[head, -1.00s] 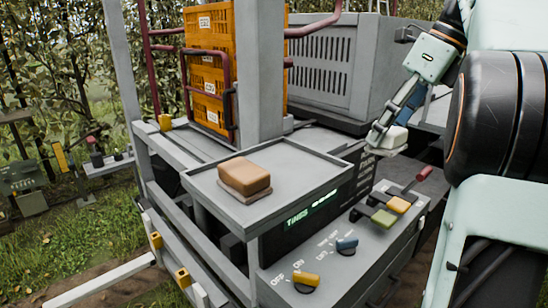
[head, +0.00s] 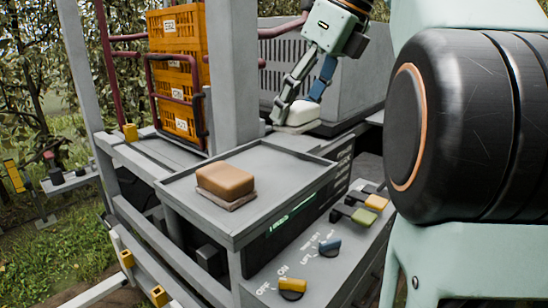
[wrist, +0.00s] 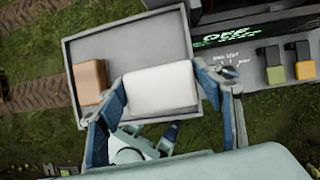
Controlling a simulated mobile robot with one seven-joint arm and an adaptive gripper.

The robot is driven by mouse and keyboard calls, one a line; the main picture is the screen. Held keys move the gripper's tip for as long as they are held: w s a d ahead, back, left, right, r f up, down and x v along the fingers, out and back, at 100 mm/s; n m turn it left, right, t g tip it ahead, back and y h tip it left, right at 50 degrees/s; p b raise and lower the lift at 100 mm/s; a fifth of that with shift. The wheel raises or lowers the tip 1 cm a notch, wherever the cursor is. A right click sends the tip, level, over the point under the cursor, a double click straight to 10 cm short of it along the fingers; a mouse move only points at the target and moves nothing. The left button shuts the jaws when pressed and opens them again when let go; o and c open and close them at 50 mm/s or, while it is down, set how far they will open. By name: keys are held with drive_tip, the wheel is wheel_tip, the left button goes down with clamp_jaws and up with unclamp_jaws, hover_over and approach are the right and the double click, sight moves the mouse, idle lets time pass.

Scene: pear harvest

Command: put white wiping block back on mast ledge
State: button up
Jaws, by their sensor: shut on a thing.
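The white wiping block (head: 303,113) is held between the fingers of my gripper (head: 298,105), above the far right side of the ledge in the head view. In the wrist view the white block (wrist: 160,88) fills the space between the fingers of my gripper (wrist: 165,95) and overlaps the lower right part of the grey ledge (wrist: 115,52). The mast ledge (head: 270,160) is a shallow tray with a low rim. A brown block (head: 225,180) sits on it, on a thin pale base. I cannot tell the exact height of the white block above the tray.
Below the ledge is a control panel with a yellow knob (head: 292,284), a blue knob (head: 330,246) and levers (head: 376,203). The grey mast (head: 234,75) rises behind the ledge, with orange crates (head: 180,95) beside it. The tray's middle is bare.

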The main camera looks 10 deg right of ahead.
sight(296, 107)
drive_tip(key=a+f, duration=0.2)
drive_tip(key=f, duration=0.1)
drive_tip(key=a+f+b, duration=0.1)
drive_tip(key=f, duration=0.1)
drive_tip(key=shift+w+a, duration=0.35)
drive_tip(key=shift+a, duration=0.05)
drive_tip(key=shift+f, duration=1.65)
drive_tip(key=o, duration=1.3)
drive_tip(key=shift+r, duration=0.1)
drive_tip(key=p+v, duration=0.2)
drive_tip(key=v, duration=1)
drive_tip(key=shift+a, duration=0.1)
